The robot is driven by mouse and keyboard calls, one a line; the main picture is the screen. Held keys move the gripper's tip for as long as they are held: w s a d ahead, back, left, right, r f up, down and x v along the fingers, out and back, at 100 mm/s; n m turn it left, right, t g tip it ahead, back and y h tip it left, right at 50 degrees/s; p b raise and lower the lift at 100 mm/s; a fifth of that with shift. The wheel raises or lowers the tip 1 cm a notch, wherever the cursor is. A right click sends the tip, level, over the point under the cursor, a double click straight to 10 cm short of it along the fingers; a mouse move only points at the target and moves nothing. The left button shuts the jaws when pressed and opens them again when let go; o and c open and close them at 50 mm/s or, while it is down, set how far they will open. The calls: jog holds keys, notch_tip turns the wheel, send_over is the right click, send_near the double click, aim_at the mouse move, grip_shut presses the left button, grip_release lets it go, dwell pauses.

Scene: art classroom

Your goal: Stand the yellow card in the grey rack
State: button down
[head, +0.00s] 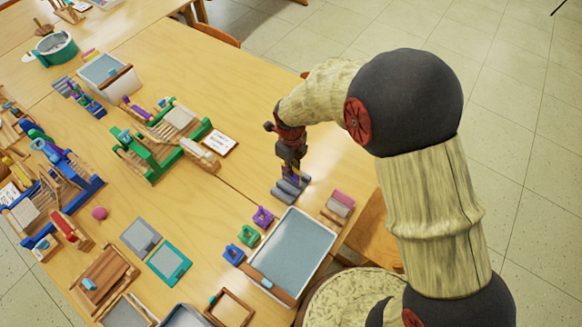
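The grey rack (290,190) stands on the wooden table, right of the middle of the head view, just beyond the large grey-blue tray. My gripper (292,166) points down directly over the rack, with its fingers close above the slots. A small patch of the yellow card (296,171) shows at the fingertips, between them and the rack.
A large grey-blue tray (306,243) and small purple, green and blue blocks (248,236) lie in front of the rack. A pink-and-grey eraser (341,203) is to its right. A green wooden frame (152,155) and a white label card (220,143) stand to the left.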

aim_at(291, 180)
jog(key=shift+f, duration=0.15)
jog(key=shift+f, duration=0.35)
jog(key=shift+f+b, duration=0.3)
jog(key=shift+f, duration=0.1)
dwell(1.3)
jog(key=shift+f, duration=0.35)
jog(key=shift+f+b, duration=0.5)
jog(key=shift+f, duration=0.5)
dwell(1.1)
dwell(0.3)
jog(key=c, duration=2)
grip_release()
jog(key=shift+o, duration=0.2)
